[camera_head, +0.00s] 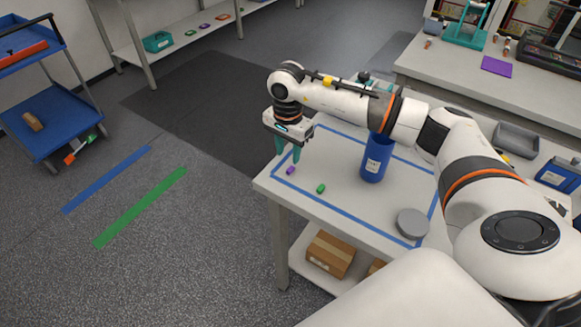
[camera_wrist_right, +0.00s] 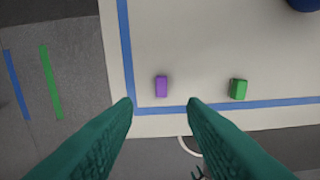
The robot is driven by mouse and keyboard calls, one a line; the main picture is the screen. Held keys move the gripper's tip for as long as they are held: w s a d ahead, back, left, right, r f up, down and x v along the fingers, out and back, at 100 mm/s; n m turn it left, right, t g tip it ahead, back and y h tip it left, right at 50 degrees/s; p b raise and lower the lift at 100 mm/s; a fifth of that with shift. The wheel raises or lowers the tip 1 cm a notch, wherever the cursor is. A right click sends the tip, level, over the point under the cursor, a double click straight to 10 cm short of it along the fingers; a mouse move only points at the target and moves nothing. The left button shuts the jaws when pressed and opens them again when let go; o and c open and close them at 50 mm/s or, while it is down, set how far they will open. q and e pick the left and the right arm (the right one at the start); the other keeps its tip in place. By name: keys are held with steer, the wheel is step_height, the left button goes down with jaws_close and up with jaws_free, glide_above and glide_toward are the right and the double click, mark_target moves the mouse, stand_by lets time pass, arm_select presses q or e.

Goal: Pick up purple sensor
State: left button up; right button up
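The purple sensor (camera_head: 290,170) is a small block lying on the white table near its left corner, inside the blue tape outline. In the right wrist view the purple sensor (camera_wrist_right: 161,86) lies ahead of the fingertips, between their lines and apart from both. My right gripper (camera_head: 287,157) points down above the table near the purple sensor. Its teal fingers (camera_wrist_right: 160,103) are open with nothing between them. My left gripper is not in view.
A green block (camera_head: 321,188) lies right of the sensor; it also shows in the wrist view (camera_wrist_right: 239,89). A blue cylinder (camera_head: 375,158) stands behind it. A grey round object (camera_head: 412,223) sits near the front right. Blue tape (camera_head: 345,219) marks the table (camera_head: 277,187).

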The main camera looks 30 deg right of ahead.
mark_target(290, 169)
step_height(290, 169, down, 6)
steer(key=shift+d+r+p, duration=0.15)
steer(key=shift+r+p, duration=0.05)
steer(key=shift+p, duration=0.95)
steer(key=shift+f, duration=0.2)
jaws_close()
